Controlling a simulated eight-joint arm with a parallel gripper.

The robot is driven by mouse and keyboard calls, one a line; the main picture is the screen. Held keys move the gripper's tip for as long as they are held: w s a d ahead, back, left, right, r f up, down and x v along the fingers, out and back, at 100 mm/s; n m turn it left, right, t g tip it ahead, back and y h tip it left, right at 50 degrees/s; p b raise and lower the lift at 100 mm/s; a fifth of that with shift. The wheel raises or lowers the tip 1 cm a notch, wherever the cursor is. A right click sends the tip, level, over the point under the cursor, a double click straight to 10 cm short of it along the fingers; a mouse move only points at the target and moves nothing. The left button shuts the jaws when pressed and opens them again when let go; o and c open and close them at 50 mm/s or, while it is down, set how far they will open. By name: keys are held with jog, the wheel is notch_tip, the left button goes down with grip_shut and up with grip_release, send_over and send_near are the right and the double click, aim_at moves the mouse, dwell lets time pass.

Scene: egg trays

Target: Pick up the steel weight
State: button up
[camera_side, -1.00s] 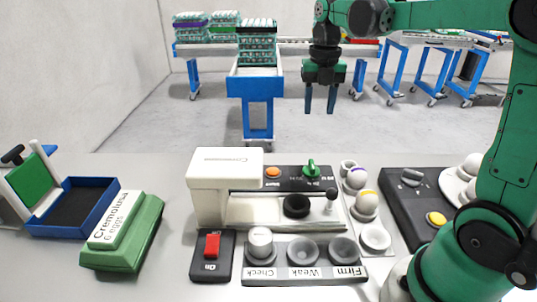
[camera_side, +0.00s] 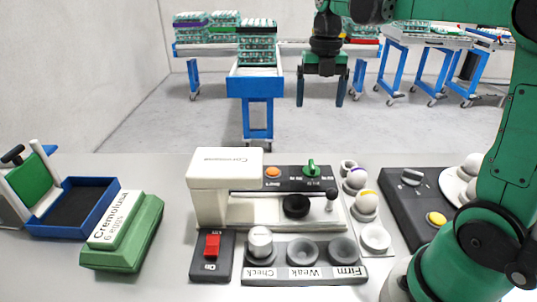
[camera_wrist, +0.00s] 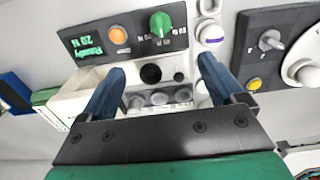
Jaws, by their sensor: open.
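The steel weight, a pale silver cylinder (camera_side: 260,240), stands upright in the left cup of the dark tray (camera_side: 305,276), the one labelled "Check". The "Weak" and "Firm" cups beside it are empty. In the wrist view, the weight (camera_wrist: 136,101) is small and lies between the fingers, closer to the left one. My gripper (camera_side: 320,101) is open and empty, high above the table and up and to the right of the weight in the side view. In the wrist view, my gripper (camera_wrist: 162,66) shows both dark blue fingers spread wide.
A cream testing machine (camera_side: 222,180) with a green knob (camera_side: 311,169) stands just behind the tray. A red switch (camera_side: 212,246) is left of it. Eggs (camera_side: 366,203) in cups stand to the right. A green egg carton (camera_side: 125,240) and a blue tray (camera_side: 103,190) are at left.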

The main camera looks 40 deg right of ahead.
notch_tip(320, 180, up, 4)
jog(key=m, duration=1.8)
send_over(260, 235)
notch_tip(260, 235, down, 13)
jog(key=shift+r, duration=0.1)
jog(key=shift+f, duration=3.5)
grip_shut()
